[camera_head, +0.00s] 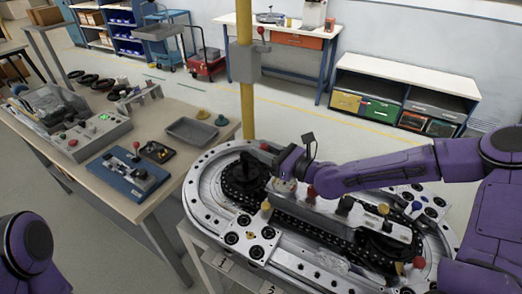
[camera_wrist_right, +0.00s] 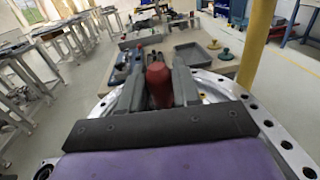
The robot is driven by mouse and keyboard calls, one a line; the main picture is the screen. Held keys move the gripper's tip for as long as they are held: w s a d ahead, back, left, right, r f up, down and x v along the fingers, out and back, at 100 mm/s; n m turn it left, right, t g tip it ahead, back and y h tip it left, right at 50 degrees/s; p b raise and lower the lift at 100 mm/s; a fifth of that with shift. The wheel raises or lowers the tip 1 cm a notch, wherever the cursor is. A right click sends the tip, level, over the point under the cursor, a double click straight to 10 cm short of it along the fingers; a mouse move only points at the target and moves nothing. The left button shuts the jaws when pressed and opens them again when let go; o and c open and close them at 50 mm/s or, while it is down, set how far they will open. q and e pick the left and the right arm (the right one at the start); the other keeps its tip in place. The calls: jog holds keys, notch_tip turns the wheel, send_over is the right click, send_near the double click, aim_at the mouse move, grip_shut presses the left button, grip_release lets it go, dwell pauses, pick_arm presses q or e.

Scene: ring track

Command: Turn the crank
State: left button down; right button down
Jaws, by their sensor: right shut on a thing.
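The ring track (camera_head: 205,205) is an oval metal bench with a dark chain and dark round wheels. My right arm reaches over it from the right, and my right gripper (camera_head: 284,186) is low over its middle, beside the left dark wheel (camera_head: 240,178). In the right wrist view my right gripper (camera_wrist_right: 158,88) is shut on the red crank handle (camera_wrist_right: 158,82), which stands between the two grey fingers. The crank's lower part is hidden by the gripper. Only a purple part of my left arm shows at the lower left; its gripper is out of view.
Red and yellow knobs stand on the track around my right arm. A yellow post (camera_head: 247,105) rises behind the track. A wooden table (camera_head: 165,118) at the left carries a blue fixture (camera_head: 130,176) and a grey tray (camera_head: 192,131). A shelf unit (camera_head: 400,92) stands at the back.

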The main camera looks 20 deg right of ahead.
jog(key=c, duration=0.9)
grip_release()
jog(key=shift+c, duration=0.2)
jog(key=shift+w, duration=0.15)
jog(key=v, duration=0.5)
jog(key=shift+r+p, duration=0.2)
jog(key=shift+p, duration=0.15)
jog(key=p+v, duration=0.4)
jog(key=p, duration=0.1)
jog(key=shift+s+d+r, duration=0.1)
jog(key=shift+s+d, duration=0.1)
jog(key=shift+s, duration=0.1)
jog(key=shift+s+d+p, duration=0.1)
jog(key=shift+s+p, duration=0.1)
jog(key=shift+p, duration=0.2)
jog(key=shift+s+d+f, duration=0.1)
jog(key=shift+f, duration=0.3)
